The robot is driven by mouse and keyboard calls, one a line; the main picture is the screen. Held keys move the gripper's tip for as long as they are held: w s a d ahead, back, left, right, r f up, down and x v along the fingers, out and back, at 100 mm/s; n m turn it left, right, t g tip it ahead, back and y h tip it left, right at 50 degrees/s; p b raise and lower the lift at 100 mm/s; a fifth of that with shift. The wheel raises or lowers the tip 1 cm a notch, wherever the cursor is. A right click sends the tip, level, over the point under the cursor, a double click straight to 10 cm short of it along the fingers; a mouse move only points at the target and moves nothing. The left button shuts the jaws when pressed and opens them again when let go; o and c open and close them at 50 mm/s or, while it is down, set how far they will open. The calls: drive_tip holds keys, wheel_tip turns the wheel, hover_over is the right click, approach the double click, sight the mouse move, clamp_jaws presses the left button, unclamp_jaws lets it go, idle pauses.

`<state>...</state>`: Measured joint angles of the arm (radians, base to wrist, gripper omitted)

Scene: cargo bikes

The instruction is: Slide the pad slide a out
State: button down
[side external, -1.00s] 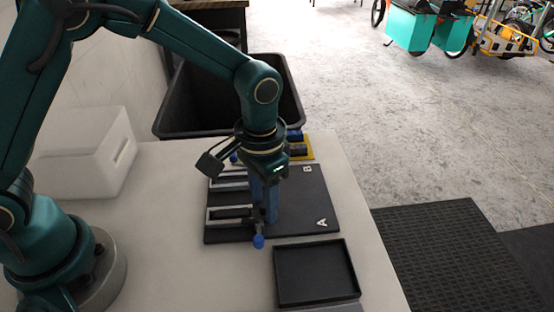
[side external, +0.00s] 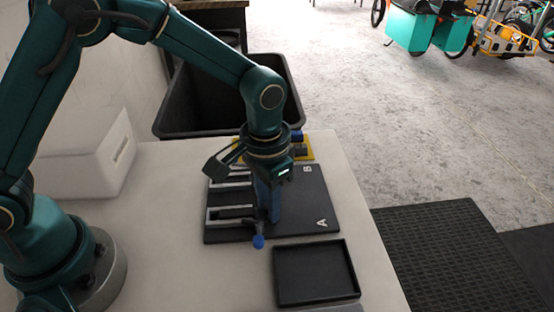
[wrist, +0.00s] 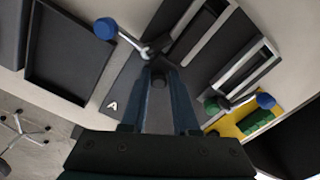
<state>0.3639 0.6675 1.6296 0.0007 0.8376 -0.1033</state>
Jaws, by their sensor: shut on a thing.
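The pad slide a (wrist: 158,82) shows in the wrist view as a dark rounded piece between my fingertips. It lies at the end of the metal-railed channel (side external: 228,213) next to the letter A on the black board (side external: 308,205). My gripper (side external: 269,218) points down there and is shut on the slide; the fingers hide most of it in the side view. A lever with a blue knob (side external: 258,241) sticks out beside it and also shows in the wrist view (wrist: 105,28).
A second channel (wrist: 245,72) marked B lies parallel, with its own blue-knobbed lever (wrist: 265,101). A black empty tray (side external: 315,272) lies in front of the board. A yellow piece (side external: 302,149), a large black bin (side external: 190,100) and a white box (side external: 85,155) stand behind or left.

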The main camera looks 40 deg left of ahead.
sight(309, 212)
drive_tip(key=shift+w+d+f, duration=0.15)
drive_tip(key=shift+w+d, duration=1.1)
drive_tip(key=shift+d, duration=0.1)
drive_tip(key=shift+w+d+f, duration=0.1)
drive_tip(key=shift+w+d, duration=1.15)
drive_tip(key=shift+d, duration=0.05)
drive_tip(key=c, duration=0.9)
unclamp_jaws()
drive_tip(key=shift+w+r, duration=0.1)
drive_tip(key=shift+r, duration=3.8)
